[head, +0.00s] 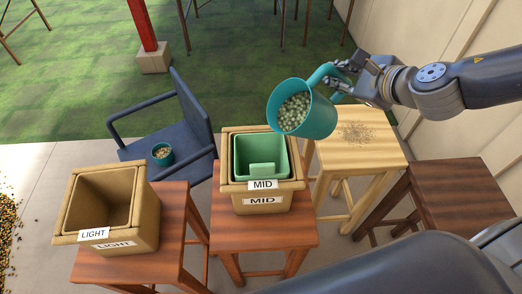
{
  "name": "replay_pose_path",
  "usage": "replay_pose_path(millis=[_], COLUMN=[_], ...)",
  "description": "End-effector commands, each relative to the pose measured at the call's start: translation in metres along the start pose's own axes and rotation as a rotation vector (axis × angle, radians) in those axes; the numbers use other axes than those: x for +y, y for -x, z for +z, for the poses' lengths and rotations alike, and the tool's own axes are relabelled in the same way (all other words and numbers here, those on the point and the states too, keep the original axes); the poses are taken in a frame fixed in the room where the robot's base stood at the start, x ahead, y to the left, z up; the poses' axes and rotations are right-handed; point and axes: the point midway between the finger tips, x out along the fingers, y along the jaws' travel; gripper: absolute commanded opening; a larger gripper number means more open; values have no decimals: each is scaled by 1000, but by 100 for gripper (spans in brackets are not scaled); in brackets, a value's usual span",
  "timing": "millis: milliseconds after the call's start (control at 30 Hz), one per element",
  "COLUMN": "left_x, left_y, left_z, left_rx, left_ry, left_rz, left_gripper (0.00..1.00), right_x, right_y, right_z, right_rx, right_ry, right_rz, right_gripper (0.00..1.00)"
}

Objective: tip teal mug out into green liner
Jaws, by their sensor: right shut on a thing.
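The teal mug (318,118) is held in the air in the head view, tilted with its mouth toward the lower left. Pale green beans (294,111) fill its mouth, and none are seen falling. My right gripper (340,78) is shut on the mug at its handle side, at the upper right. The green liner (244,150) sits inside a tan box marked MID (262,202), below and left of the mug. The part of the liner floor I can see looks empty. My left gripper is out of view.
A tan box marked LIGHT (128,226) stands on a stool at left. A blue chair (185,137) behind holds a small teal cup (162,155) of beans. A pale wooden stool (380,160) with scattered bits and a bare brown stool (470,195) are at right.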

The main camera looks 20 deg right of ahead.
Motion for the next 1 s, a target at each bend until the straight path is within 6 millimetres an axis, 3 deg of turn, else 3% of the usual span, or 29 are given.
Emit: replay_pose_path(millis=[400, 867, 1000], left_x=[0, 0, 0], left_y=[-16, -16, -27], left_z=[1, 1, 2], left_rx=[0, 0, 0], left_ry=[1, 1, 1], left_rz=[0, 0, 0], left_gripper=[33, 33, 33], right_x=[8, 8, 13], right_y=[2, 2, 0], right_z=[20, 22, 26], right_rx=[75, 80, 95], right_ry=[161, 171, 209], right_rz=[-53, -57, -69], right_gripper=[0, 0, 0])
